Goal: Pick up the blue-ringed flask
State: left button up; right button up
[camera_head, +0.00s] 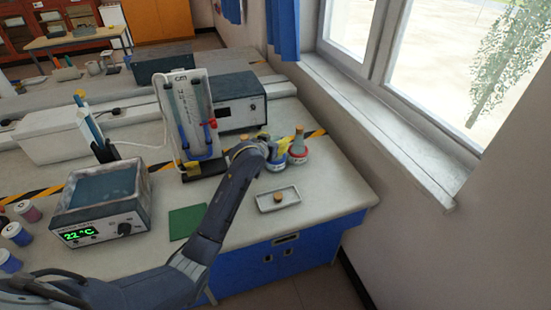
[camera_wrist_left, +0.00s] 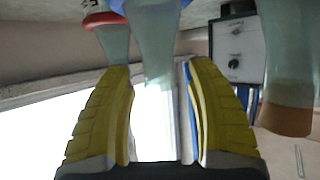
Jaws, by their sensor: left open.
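The blue-ringed flask (camera_head: 279,159) stands on the bench near its right end, partly hidden by my left gripper (camera_head: 274,143) in the head view. In the left wrist view its pale glass neck (camera_wrist_left: 157,48) runs between the two yellow fingers of my left gripper (camera_wrist_left: 158,75), with part of the blue ring at the top edge. The fingers are open, one on each side of the neck; contact is not clear. My right gripper is in neither view.
A red-ringed flask (camera_head: 298,152) stands close on the right. A corked flask (camera_wrist_left: 290,70) is beside the fingers in the wrist view. A small tray (camera_head: 265,207) with a cork, a green mat (camera_head: 187,222) and a tube stand (camera_head: 190,120) are near. The window wall is to the right.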

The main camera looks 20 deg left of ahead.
pick_arm(q)
jog(key=shift+w+f, duration=0.15)
jog(key=shift+w, duration=0.25)
grip_shut()
dwell(0.4)
